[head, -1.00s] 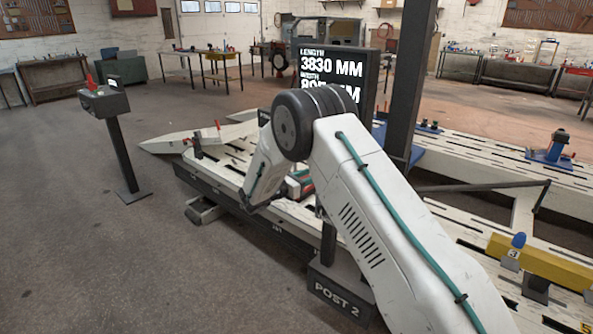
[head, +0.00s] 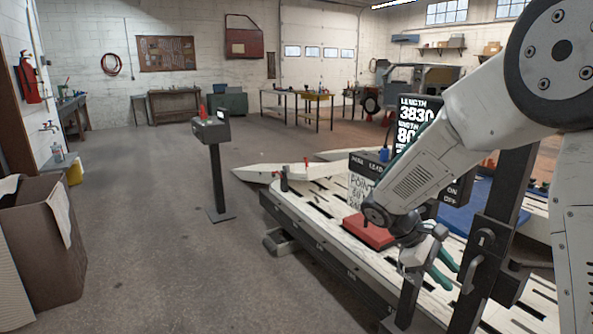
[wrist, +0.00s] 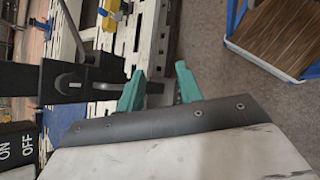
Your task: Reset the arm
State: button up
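My arm now reaches in from the right in the head view, its white links bent down over the frame bench (head: 330,235). My gripper (head: 449,268) hangs at its end, beside a dark post with a handle (head: 482,262). Its two teal fingers stand apart. In the wrist view my gripper (wrist: 160,88) also shows its teal fingers apart, with nothing seen between them. Their lower parts are hidden behind a dark-edged pale panel in front of the camera.
A red block (head: 368,232) lies on the bench left of my gripper. A sign with length figures (head: 412,125) stands behind my arm. A pedestal (head: 215,175) stands left of the bench. A brown bin (head: 38,250) is at the far left. Open floor lies between.

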jog(key=s+a+r+m+t+y, duration=0.1)
jog(key=s+a+r+m+y, duration=0.1)
jog(key=s, duration=0.6)
jog(key=s+a+r+m+t+y, duration=0.2)
jog(key=s+r+m+y, duration=0.1)
jog(key=s, duration=0.6)
jog(key=s+a+r+m+t+y, duration=0.2)
jog(key=s+r+m+y, duration=0.1)
jog(key=s+r, duration=0.3)
jog(key=shift+s+r+y, duration=0.3)
jog(key=shift+s+y, duration=0.1)
jog(key=shift+s, duration=1)
